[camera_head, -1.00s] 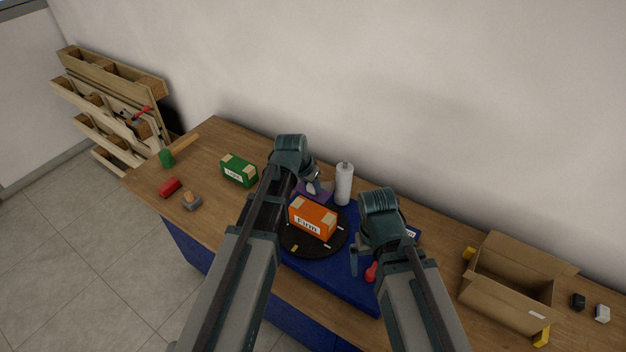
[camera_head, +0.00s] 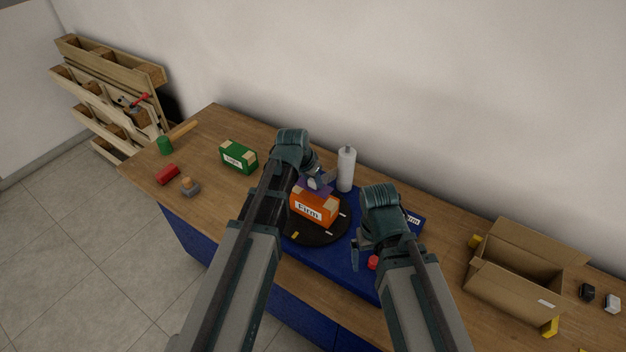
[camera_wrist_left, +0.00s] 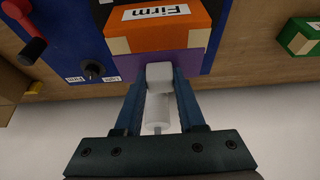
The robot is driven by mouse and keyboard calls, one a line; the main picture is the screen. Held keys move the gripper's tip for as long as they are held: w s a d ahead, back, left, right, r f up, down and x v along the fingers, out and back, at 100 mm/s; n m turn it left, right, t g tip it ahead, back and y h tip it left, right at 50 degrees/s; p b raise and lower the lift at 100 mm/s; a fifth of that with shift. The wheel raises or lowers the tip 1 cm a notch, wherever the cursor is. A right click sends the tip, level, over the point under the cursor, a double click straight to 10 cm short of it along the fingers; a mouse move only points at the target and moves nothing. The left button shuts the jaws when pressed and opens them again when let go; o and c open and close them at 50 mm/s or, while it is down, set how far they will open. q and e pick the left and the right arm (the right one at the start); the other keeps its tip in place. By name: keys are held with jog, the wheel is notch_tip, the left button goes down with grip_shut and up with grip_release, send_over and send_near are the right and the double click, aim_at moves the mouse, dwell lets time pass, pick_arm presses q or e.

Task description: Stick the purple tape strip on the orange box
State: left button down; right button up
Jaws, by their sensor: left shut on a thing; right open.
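The orange box (camera_head: 315,206), labelled "Firm", sits on a black round turntable (camera_head: 309,238). It also shows at the top of the left wrist view (camera_wrist_left: 158,30). My left gripper (camera_head: 322,181) is at the wall side of the box. It is shut on a pale block with the purple tape strip (camera_wrist_left: 160,63) at its front. The strip lies along the box's edge; I cannot tell whether it is touching or stuck. My right gripper (camera_head: 363,247) is open and empty, right of the box, above the blue panel.
A white bottle (camera_head: 346,169) stands close to my left gripper. A red-handled lever (camera_wrist_left: 33,45) and black knob (camera_wrist_left: 93,70) are on the blue panel (camera_head: 336,264). A green box (camera_head: 239,157) is at left, an open carton (camera_head: 527,268) at right.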

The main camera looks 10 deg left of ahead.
aim_at(312, 186)
pick_arm(q)
jog(key=shift+f+b, duration=1.45)
jog(key=shift+f, duration=0.3)
jog(key=shift+f, duration=0.15)
jog(key=shift+c, duration=2.1)
grip_release()
jog(key=p+v, duration=1.2)
jog(key=v, duration=0.2)
jog(key=shift+p, duration=0.3)
jog(key=shift+w+f, duration=0.1)
jog(key=b+x, duration=1.2)
jog(key=x, duration=0.1)
jog(key=shift+f, duration=0.2)
